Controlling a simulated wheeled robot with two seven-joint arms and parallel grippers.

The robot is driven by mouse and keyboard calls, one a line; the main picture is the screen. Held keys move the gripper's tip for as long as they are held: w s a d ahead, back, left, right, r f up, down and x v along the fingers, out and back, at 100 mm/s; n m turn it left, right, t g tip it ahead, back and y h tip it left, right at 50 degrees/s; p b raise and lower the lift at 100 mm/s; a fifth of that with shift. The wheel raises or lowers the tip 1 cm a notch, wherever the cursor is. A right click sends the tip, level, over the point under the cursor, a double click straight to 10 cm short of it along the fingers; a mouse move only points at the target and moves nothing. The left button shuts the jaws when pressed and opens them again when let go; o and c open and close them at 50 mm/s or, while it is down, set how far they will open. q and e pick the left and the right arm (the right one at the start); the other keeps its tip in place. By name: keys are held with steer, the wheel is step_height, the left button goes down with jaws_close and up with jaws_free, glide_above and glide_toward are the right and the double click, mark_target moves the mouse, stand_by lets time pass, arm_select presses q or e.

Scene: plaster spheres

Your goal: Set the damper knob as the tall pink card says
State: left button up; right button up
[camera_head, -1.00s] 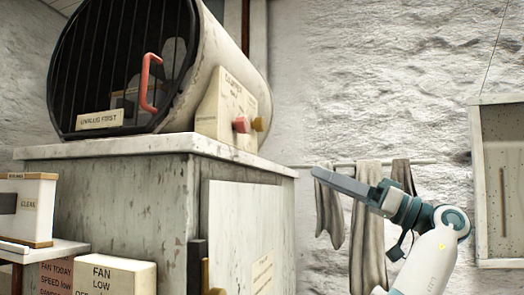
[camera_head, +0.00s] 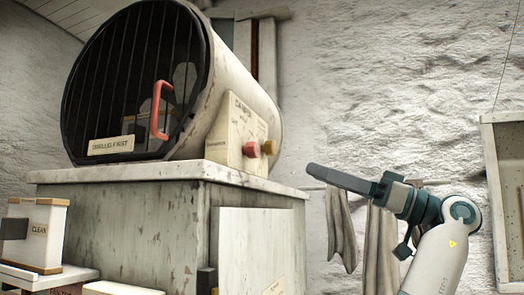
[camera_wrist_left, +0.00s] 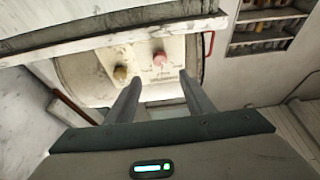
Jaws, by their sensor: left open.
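A cream panel (camera_head: 236,133) lettered DAMPER is on the side of the kiln-like drum. Small lettering surrounds the pink knob, too blurred to read. No tall pink card is clearly visible. My right gripper is out of view.
The barred drum (camera_head: 130,85) with a red handle (camera_head: 159,110) stands on a worn cabinet (camera_head: 140,220). Grey cloths (camera_head: 380,245) hang behind my left arm. A wall frame (camera_head: 500,190) is at right.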

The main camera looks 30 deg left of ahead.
mark_target(258, 151)
arm_select(q)
steer(key=p+x, duration=0.4)
steer(key=x, duration=0.9)
steer(key=shift+a+p, duration=0.1)
steer(key=shift+p, duration=0.2)
steer(key=shift+x, duration=0.75)
steer(key=c, duration=1)
